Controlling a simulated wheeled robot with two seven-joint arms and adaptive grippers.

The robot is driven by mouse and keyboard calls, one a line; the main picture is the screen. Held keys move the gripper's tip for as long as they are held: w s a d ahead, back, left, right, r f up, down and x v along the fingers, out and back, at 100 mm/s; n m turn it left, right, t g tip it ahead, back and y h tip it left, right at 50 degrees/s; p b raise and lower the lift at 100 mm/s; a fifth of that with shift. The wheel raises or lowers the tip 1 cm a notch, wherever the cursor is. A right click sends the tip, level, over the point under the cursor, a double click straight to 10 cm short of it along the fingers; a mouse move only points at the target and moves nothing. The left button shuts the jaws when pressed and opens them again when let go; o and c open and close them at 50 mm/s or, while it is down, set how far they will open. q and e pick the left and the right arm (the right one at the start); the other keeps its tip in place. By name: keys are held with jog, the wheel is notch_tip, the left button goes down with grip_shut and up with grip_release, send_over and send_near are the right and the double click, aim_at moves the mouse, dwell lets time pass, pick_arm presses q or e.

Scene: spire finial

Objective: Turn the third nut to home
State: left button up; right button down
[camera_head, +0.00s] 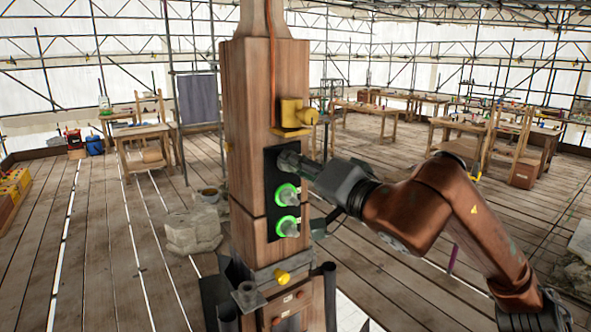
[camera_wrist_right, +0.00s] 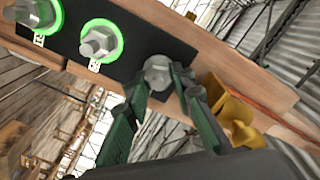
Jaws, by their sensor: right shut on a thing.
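The wooden spire post (camera_head: 250,130) stands upright in the middle of the head view. A black plate (camera_head: 270,208) on its face bears three grey nuts in a column. The lower nut (camera_head: 287,227) and the middle nut (camera_head: 287,195) each have a lit green ring; these two also show in the right wrist view, as the far nut (camera_wrist_right: 35,13) and the nearer nut (camera_wrist_right: 98,42). The top nut (camera_wrist_right: 157,72) shows no green ring. My right gripper (camera_wrist_right: 163,88) is shut on this top nut, its fingers on either side. My left gripper is not in view.
A yellow fitting (camera_head: 293,115) sits on the post just above the plate, close beside my right fingers. A small yellow knob (camera_head: 283,277) is lower down. Wooden workbenches (camera_head: 145,138) stand well back on the plank floor.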

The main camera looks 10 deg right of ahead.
jog(key=m+b, duration=0.2)
jog(key=m, duration=0.6)
jog(key=m+b, duration=0.3)
jog(key=m, duration=0.5)
jog(key=f+m+b, duration=0.1)
jog(key=m+b, duration=0.1)
jog(key=m, duration=0.6)
jog(key=shift+a+m, duration=0.15)
jog(key=shift+m, duration=0.15)
jog(key=m+b, duration=0.1)
jog(key=m, duration=0.4)
jog(key=shift+a+f+m+b, duration=0.1)
jog(key=shift+m+b, duration=0.2)
jog(key=shift+b, duration=0.05)
jog(key=m+b, duration=0.1)
jog(key=m, duration=0.4)
jog(key=shift+s+a, duration=0.1)
pick_arm(q)
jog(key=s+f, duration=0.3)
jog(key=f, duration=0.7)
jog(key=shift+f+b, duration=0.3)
jog(key=shift+b, duration=0.05)
pick_arm(e)
jog(key=shift+m, duration=2.4)
